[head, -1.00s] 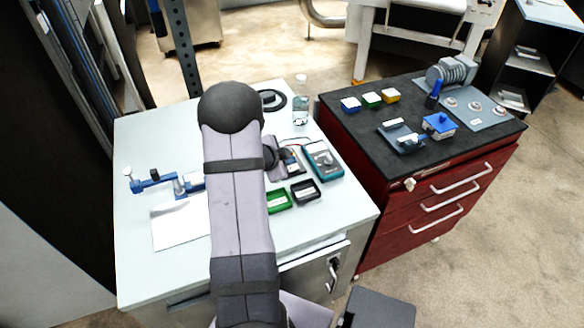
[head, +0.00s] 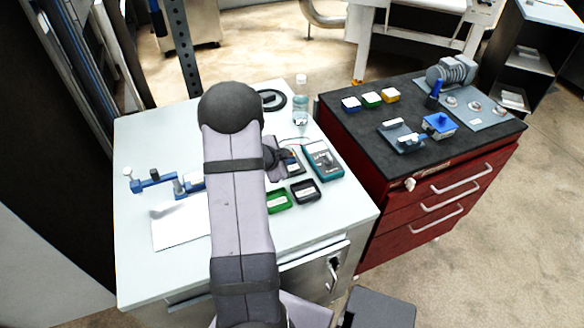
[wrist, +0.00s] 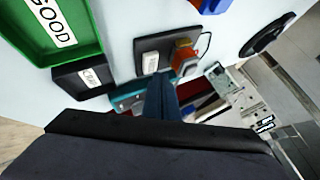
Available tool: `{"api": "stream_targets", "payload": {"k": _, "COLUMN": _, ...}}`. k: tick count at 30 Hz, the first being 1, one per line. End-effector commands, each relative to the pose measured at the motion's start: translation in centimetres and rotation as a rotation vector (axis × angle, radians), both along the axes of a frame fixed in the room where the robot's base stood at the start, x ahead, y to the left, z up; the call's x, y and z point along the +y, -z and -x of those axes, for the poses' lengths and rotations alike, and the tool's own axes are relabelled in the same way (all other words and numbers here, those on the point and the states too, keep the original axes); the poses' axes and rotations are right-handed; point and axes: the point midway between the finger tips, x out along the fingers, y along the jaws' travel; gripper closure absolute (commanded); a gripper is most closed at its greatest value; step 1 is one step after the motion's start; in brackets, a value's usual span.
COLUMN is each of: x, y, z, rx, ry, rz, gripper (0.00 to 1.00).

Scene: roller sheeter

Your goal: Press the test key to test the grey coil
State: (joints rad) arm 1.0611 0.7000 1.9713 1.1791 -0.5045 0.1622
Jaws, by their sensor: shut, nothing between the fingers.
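In the wrist view my gripper (wrist: 161,84) is shut, with its blue fingers together and nothing between them. It is over the teal tester (wrist: 126,93), which the fingers and gripper body largely cover. The tester (head: 322,160) lies face up on the white table in the head view. I cannot make out the grey coil or the test key for certain. Whether the fingertips touch the tester cannot be told.
A green tray marked GOOD (head: 278,201) and a black tray (head: 305,190) stand in front of the tester. A clear bottle (head: 301,110) and a black disc (head: 270,99) are behind. A blue tool (head: 165,183) and white sheet (head: 180,226) lie left.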

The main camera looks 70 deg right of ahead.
Motion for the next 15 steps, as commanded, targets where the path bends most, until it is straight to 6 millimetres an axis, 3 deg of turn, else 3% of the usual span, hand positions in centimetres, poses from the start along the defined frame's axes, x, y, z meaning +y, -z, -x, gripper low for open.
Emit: {"api": "stream_targets", "payload": {"k": 15, "x": -0.01, "y": 0.74, "z": -0.02, "rx": 0.001, "ry": -0.001, "rz": 0.000, "gripper": 1.00}}
